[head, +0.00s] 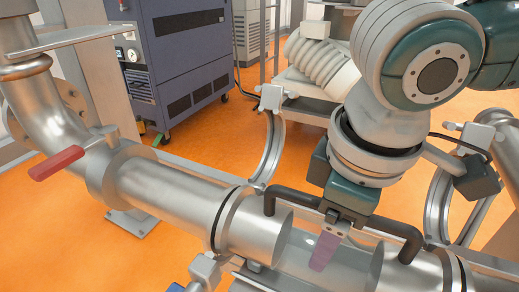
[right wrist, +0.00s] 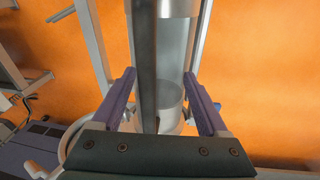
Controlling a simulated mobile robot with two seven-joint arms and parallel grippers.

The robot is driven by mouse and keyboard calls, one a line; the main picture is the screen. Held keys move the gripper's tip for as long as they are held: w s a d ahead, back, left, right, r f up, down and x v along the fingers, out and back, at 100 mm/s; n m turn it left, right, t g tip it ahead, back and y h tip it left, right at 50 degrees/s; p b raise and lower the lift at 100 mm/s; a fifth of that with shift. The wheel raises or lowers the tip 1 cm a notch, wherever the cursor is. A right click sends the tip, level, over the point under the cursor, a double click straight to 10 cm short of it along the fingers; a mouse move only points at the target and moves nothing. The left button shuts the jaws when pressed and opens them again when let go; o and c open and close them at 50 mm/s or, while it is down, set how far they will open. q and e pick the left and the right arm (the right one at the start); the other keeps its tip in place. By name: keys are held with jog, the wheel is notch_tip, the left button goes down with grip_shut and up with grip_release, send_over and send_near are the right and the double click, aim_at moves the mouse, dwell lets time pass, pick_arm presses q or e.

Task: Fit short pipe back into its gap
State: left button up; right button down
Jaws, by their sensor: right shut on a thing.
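The short pipe (head: 250,232) has a see-through middle, steel ends and a black handle (head: 382,226) along its top. It lies in line with the fixed pipe (head: 165,190) on the left, a dark ring at that joint. Whether it is fully seated cannot be told; the right joint is partly cut off by the frame edge. My right gripper (head: 331,232) comes from above and is shut on the handle. In the right wrist view the handle (right wrist: 145,40) runs between the purple fingers (right wrist: 165,95), with the short pipe (right wrist: 175,45) behind it. My left gripper is not in view.
Hinged clamps stand open behind the joints, one left (head: 272,140) and one right (head: 445,195). A clamp block (head: 205,268) shows at the front. A red-handled valve lever (head: 57,163) sticks out at left. A blue-grey cabinet (head: 185,60) stands behind on orange floor.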

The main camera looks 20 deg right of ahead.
jog(key=shift+f, duration=0.2)
dwell(0.6)
grip_release()
jog(key=shift+w, duration=0.1)
jog(key=shift+f, duration=0.1)
